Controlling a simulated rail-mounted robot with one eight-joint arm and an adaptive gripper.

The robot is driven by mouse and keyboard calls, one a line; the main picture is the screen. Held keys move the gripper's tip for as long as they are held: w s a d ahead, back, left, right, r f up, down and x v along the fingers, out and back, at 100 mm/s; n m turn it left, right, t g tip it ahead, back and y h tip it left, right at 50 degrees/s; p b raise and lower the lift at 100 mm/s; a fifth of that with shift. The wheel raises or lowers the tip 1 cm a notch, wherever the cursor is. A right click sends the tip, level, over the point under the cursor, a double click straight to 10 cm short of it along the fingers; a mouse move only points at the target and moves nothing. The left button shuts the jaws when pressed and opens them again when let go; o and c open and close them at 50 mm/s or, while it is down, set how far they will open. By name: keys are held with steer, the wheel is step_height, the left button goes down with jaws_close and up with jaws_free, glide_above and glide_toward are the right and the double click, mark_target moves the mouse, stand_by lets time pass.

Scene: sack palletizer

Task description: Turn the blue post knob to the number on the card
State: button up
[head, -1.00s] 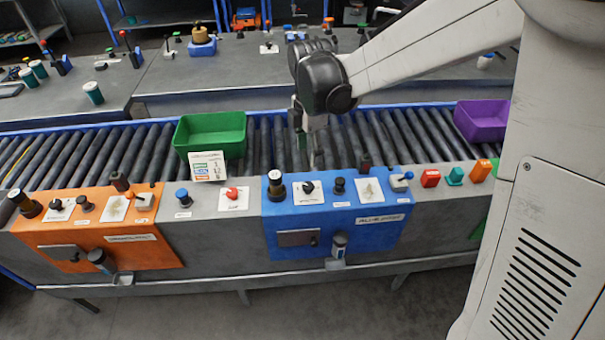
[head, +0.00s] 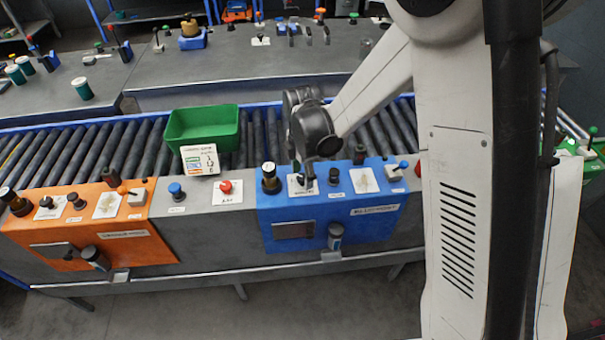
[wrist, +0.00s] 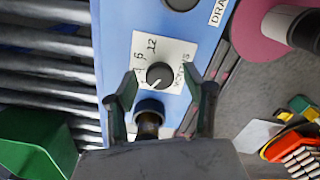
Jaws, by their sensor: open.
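The blue post (head: 330,215) is a blue panel on the front ledge. Its black round knob (wrist: 159,75) sits on a white number plate (wrist: 172,52) in the wrist view; 6 and 12 are legible, and a light pointer mark faces lower left. My gripper (wrist: 161,80) is open, its fingers on either side of the knob with gaps showing. In the head view, my gripper (head: 308,172) is low over the blue post and partly hides the knob. The white card (head: 200,160) stands before the green bin, with green, blue and orange rows; its numbers are too small to read.
A dark capped cylinder (head: 269,180) stands close left of the knob, and shows between my fingers in the wrist view (wrist: 150,118). The green bin (head: 225,122) sits on the roller conveyor (head: 90,150). An orange panel (head: 70,240) is to the left.

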steer(key=shift+c, duration=0.5)
steer(key=c, duration=1)
steer(key=shift+m+b, duration=0.3)
steer(key=shift+b, duration=0.05)
steer(key=m+b, duration=0.2)
steer(key=m, duration=0.1)
steer(key=shift+f+m, duration=0.1)
steer(key=shift+m, duration=0.3)
steer(key=m+b, duration=0.3)
steer(key=m, duration=0.2)
steer(key=m+b, duration=0.2)
steer(key=m, duration=0.5)
steer(key=shift+m, duration=0.3)
steer(key=m+b, duration=0.1)
steer(key=m, duration=0.5)
steer(key=shift+m, duration=0.4)
steer(key=shift+b, duration=0.3)
